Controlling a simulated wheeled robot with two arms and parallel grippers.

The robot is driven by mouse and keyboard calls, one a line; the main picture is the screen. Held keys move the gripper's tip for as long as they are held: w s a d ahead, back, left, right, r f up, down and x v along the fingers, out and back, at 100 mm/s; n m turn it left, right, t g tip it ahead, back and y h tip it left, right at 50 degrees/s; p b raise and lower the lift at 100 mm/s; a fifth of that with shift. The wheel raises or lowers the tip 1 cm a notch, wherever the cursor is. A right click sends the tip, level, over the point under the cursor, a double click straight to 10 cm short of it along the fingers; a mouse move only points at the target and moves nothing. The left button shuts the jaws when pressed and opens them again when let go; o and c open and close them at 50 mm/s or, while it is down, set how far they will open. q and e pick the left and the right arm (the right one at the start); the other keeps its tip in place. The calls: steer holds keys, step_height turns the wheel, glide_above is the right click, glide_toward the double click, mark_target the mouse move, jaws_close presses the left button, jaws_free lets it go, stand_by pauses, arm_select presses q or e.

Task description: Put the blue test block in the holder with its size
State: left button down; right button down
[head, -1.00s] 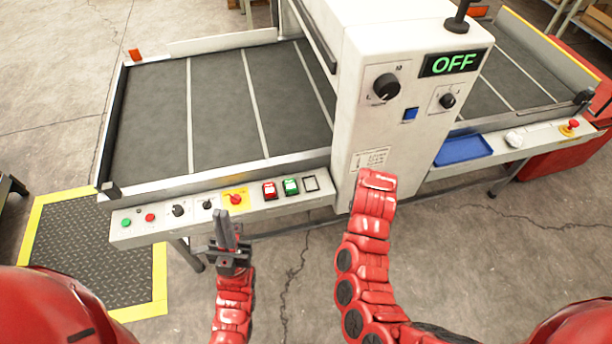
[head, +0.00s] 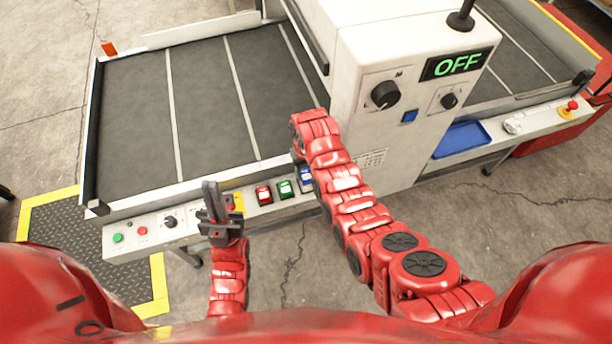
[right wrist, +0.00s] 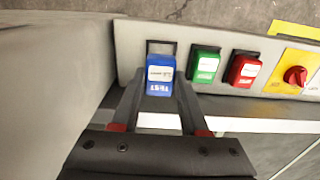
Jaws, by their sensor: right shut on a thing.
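The blue test block (right wrist: 160,76), with a white label, is between the fingertips of my right gripper (right wrist: 160,92), which is shut on it. The block overlaps the lower part of a dark square holder (right wrist: 162,48) on the control strip. I cannot tell whether the block is seated in it or just in front. In the head view the blue block (head: 306,179) shows beside my right arm, which hides the right gripper. A green block (head: 285,189) and a red block (head: 264,195) sit in neighbouring holders. My left gripper (head: 210,190) points up in front of the strip; its finger gap is unclear.
The white machine housing (head: 365,130) with its OFF display stands right beside the holders. A red rotary switch on a yellow plate (right wrist: 295,76) lies beyond the red block. A blue tray (head: 462,139) is on the right shelf. The dark conveyor (head: 135,130) is clear.

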mark_target(306, 174)
steer(key=shift+s+f+p, duration=0.15)
steer(key=shift+f+p, duration=0.15)
steer(key=shift+f, duration=1.6)
steer(key=shift+f, duration=0.1)
steer(key=shift+f, duration=0.15)
steer(key=shift+c, duration=2.1)
jaws_free()
steer(key=shift+r, duration=0.3)
